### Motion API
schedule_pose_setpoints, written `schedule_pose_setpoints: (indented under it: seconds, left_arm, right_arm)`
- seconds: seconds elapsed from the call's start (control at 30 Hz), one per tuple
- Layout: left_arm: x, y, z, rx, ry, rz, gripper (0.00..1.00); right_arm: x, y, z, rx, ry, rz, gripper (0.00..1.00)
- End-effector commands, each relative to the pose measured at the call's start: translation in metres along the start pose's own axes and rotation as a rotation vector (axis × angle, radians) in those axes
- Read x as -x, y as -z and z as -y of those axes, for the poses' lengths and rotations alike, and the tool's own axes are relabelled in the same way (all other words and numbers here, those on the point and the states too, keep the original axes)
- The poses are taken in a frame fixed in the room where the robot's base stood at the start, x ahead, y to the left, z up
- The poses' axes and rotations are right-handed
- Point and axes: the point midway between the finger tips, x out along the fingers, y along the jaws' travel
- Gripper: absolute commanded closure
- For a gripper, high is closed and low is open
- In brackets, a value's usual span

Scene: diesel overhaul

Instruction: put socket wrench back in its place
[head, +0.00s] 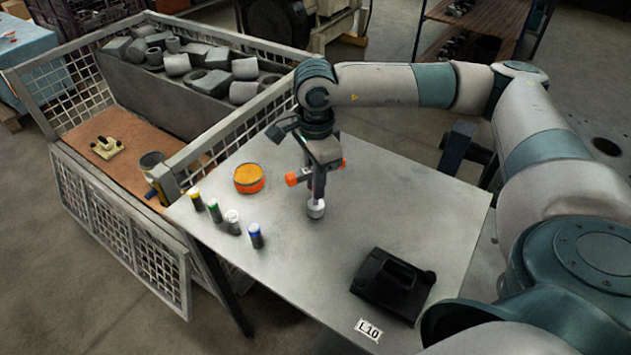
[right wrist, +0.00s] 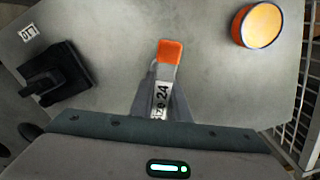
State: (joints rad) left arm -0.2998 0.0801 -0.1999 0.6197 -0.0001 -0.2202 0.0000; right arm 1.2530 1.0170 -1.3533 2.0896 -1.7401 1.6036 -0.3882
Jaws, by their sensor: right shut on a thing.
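My right gripper (head: 318,172) is shut on the socket wrench, over the middle of the metal table. The wrench has orange ends (head: 292,179) sticking out on both sides of the fingers and a pale round socket end (head: 316,208) pointing down. I cannot tell whether that end touches the table. In the right wrist view the wrench (right wrist: 167,65) shows an orange end and a label reading 24 between the fingers. A black holder-like block (head: 393,285) stands at the table's front right, beside a label L10 (head: 368,329); the block also shows in the wrist view (right wrist: 55,75). My left gripper is not in view.
An orange round tin (head: 249,179) and several small bottles with coloured caps (head: 232,221) stand on the table's left side. A mesh crate (head: 125,230) with grey metal parts adjoins the table at the left. The table between wrench and black block is clear.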

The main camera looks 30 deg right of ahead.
Motion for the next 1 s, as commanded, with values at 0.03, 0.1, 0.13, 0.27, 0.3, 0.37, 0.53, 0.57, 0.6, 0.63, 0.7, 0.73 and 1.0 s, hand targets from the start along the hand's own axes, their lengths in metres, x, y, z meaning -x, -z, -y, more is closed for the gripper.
schedule_pose_setpoints:
  seconds: [0.03, 0.1, 0.13, 0.27, 0.3, 0.37, 0.53, 0.57, 0.6, 0.63, 0.7, 0.73, 1.0]
  left_arm:
    - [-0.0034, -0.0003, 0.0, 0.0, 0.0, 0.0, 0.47]
    - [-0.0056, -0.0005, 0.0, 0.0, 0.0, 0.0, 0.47]
    - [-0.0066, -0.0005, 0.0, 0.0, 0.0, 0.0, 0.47]
    - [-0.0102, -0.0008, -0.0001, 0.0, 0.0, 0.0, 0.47]
    - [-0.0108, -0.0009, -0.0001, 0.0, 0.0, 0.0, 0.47]
    - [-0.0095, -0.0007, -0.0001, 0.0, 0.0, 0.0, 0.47]
    - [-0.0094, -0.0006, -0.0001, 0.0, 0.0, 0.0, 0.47]
    - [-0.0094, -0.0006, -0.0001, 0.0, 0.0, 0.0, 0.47]
    - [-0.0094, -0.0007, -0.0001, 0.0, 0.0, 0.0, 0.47]
    - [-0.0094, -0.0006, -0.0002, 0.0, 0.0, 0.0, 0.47]
    - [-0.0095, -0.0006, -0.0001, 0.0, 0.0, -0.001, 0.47]
    - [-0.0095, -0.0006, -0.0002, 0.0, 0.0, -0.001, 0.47]
    - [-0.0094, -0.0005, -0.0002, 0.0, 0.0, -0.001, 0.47]
  right_arm:
    - [-0.003, -0.0002, 0.0001, 0.0, 0.001, 0.0, 1.0]
    - [-0.0052, -0.0002, 0.0001, 0.0, 0.001, 0.0, 1.0]
    - [-0.0061, -0.0001, 0.0001, 0.0, 0.001, 0.0, 1.0]
    - [-0.0095, -0.0001, 0.0001, 0.0, 0.001, 0.0, 1.0]
    - [-0.01, -0.0001, 0.0001, 0.0, 0.001, 0.0, 1.0]
    - [-0.0086, -0.0001, 0.0001, 0.0, 0.001, 0.0, 0.75]
    - [-0.0087, -0.0001, 0.0001, 0.0, 0.001, 0.0, 0.63]
    - [-0.0087, -0.0001, 0.0001, 0.0, 0.001, 0.0, 0.63]
    - [-0.0087, -0.0001, 0.0001, 0.0, 0.0, 0.0, 0.63]
    - [-0.0088, -0.0001, 0.0001, 0.0, 0.0, 0.0, 0.63]
    - [-0.0093, 0.0, -0.0001, 0.0, 0.0, 0.0, 0.46]
    - [-0.0093, 0.0, -0.0001, 0.0, 0.0, 0.0, 0.41]
    - [-0.0089, 0.0, 0.0, 0.0, 0.0, 0.0, 0.41]
